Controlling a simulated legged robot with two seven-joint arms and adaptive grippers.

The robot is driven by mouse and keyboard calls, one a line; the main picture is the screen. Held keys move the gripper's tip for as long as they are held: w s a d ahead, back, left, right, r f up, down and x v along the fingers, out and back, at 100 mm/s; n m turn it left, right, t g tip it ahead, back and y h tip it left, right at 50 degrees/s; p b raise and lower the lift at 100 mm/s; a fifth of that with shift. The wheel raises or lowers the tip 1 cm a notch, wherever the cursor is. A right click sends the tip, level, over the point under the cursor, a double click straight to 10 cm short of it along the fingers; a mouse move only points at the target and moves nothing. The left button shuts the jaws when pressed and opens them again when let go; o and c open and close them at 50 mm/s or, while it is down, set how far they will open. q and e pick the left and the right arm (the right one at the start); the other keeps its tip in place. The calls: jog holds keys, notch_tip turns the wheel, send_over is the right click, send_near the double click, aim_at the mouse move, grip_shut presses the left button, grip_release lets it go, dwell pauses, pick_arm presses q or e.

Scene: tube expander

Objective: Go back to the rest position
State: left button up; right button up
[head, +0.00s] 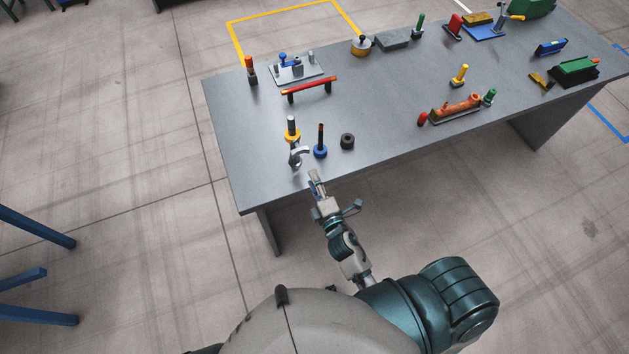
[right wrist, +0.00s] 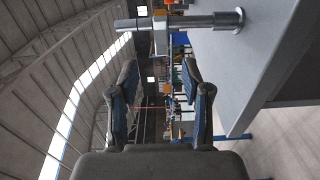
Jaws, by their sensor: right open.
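My right gripper (head: 316,184) is at the near edge of the grey table (head: 262,175), toward its left end. In the right wrist view, its two fingers (right wrist: 159,76) are apart with nothing held between them. A grey metal tool with a yellow ring (head: 292,135) stands on the table just beyond the gripper, apart from it. In the right wrist view, a metal post with a cross tube (right wrist: 195,22) lies across the top, beyond the fingertips. My left gripper is not in view.
A blue-based peg (head: 320,141) and a black ring (head: 347,141) stand close beyond the right gripper. A red bar stand (head: 309,88) and an orange part on a base (head: 456,109) are farther back. Blue beams (head: 38,228) are at far left. Floor between is clear.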

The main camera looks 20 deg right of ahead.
jog(key=shift+f, duration=0.1)
dwell(0.3)
jog(key=s+f+m+g, duration=0.2)
jog(key=s+f+g, duration=0.15)
jog(key=f, duration=0.85)
jog(key=s+f+m+g+b, duration=0.1)
jog(key=s+f+m+g, duration=0.25)
jog(key=f, duration=0.95)
jog(key=s+f+m+g, duration=0.2)
jog(key=s+f, duration=0.3)
jog(key=f, duration=0.7)
jog(key=s+d+f+m+g, duration=0.2)
jog(key=s+f, duration=0.4)
jog(key=s, duration=0.3)
jog(key=s+d+f+m+g, duration=0.3)
jog(key=s+f, duration=0.3)
jog(key=s, duration=0.4)
jog(key=s+d+f+m+g+b, duration=0.1)
jog(key=s+d+f+m+g, duration=0.1)
jog(key=s+f, duration=0.4)
jog(key=s+m+g, duration=0.1)
jog(key=s, duration=0.2)
jog(key=shift+s+d+f+h, duration=0.15)
jog(key=shift+s+d+h, duration=0.15)
jog(key=shift+s+d, duration=0.1)
